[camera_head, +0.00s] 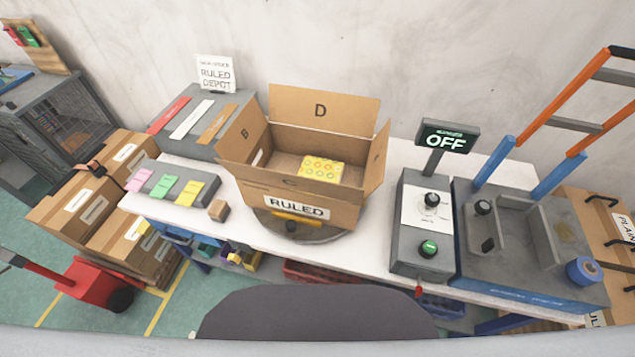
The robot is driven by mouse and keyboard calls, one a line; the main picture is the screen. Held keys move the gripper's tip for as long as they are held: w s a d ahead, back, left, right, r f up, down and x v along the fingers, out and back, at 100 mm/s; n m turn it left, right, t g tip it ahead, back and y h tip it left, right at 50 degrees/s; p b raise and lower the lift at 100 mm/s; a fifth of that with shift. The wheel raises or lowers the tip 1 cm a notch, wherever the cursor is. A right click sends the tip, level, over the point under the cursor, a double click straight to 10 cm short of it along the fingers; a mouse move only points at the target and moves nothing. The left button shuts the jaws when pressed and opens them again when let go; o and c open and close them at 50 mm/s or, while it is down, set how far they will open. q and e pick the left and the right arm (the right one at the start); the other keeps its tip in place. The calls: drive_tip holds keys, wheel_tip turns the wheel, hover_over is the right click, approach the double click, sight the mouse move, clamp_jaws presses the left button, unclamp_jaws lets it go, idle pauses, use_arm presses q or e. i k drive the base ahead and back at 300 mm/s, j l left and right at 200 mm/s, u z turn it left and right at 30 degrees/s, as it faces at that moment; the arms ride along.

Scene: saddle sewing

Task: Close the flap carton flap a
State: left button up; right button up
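An open cardboard carton (285,209) labelled RULED stands on a round grey turntable (325,236) on the white table. Its back flap (322,107), marked D, stands up. Its left flap (240,133) leans outward and up; its letter is hard to read. Its front flap (285,182) hangs forward, its letter seeming to be C. Its right flap (377,158) stands up, seen nearly edge-on, and its letter is too small to read surely. A yellow patterned item (321,169) lies inside the carton. Neither of my grippers is in view.
A control box (409,257) with knobs and an OFF sign (446,140) stands right of the carton. A grey machine with a blue roll (584,270) is farther right. Coloured note pads (164,186) and a small brown block (218,210) lie left of the carton.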

sight(374, 175)
drive_tip(key=k+l+u, duration=0.2)
drive_tip(key=k+l, duration=0.25)
drive_tip(key=k+l+u, duration=0.2)
drive_tip(key=k+l, duration=0.2)
drive_tip(key=k+l+u, duration=0.25)
drive_tip(key=k, duration=0.25)
